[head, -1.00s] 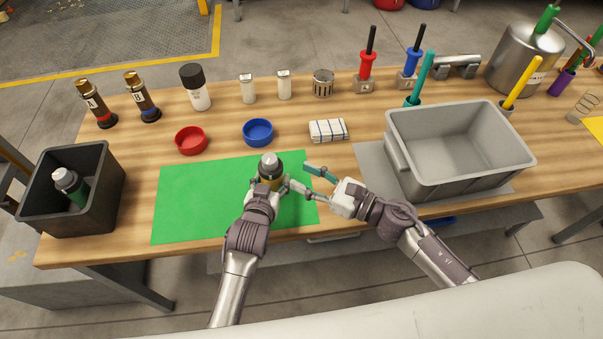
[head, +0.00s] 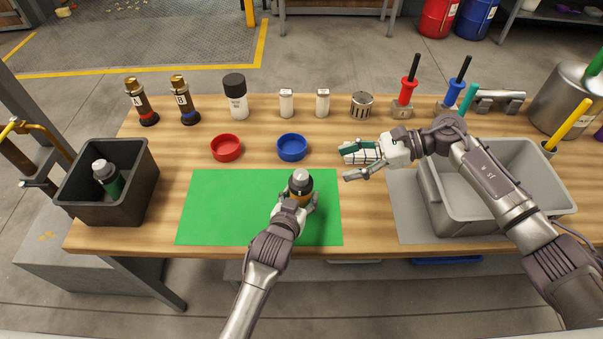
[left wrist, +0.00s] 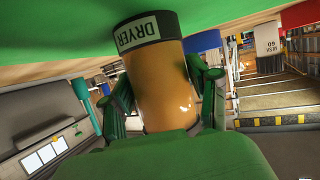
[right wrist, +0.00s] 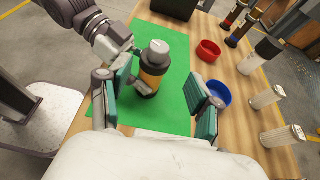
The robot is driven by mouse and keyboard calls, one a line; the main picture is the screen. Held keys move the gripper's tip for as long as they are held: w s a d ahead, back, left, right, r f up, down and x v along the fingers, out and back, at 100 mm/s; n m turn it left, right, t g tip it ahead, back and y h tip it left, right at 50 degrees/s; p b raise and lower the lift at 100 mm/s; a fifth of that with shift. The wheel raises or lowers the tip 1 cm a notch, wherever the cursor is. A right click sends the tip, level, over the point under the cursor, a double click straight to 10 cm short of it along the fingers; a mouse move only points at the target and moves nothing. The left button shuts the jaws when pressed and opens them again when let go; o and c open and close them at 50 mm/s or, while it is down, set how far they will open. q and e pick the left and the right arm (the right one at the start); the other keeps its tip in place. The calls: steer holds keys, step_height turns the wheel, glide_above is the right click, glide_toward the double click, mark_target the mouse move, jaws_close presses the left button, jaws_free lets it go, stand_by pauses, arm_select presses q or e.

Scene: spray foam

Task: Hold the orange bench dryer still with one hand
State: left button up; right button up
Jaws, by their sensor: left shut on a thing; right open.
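The orange bench dryer (head: 299,187) is a bottle with an orange body, a black band and a grey cap. It stands upright on the green mat (head: 225,210). My left gripper (head: 297,202) is shut around its body; in the left wrist view the orange body with its DRYER label (left wrist: 158,85) sits between the fingers. In the right wrist view the dryer (right wrist: 155,67) shows beyond the open right fingers (right wrist: 158,100).
A blue dish (head: 292,148) and a red dish (head: 226,148) lie behind the mat. Bottles A (head: 142,102) and B (head: 184,100) stand at the back left. A black bin (head: 148,190) holds a green bottle. A grey tub (head: 490,225) stands at right under my right arm.

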mark_target(304, 174)
steer(key=x, duration=1.1)
steer(key=shift+s+a+f, duration=0.1)
steer(key=shift+a+f, duration=0.1)
steer(key=shift+a, duration=0.15)
steer(key=c, duration=1.2)
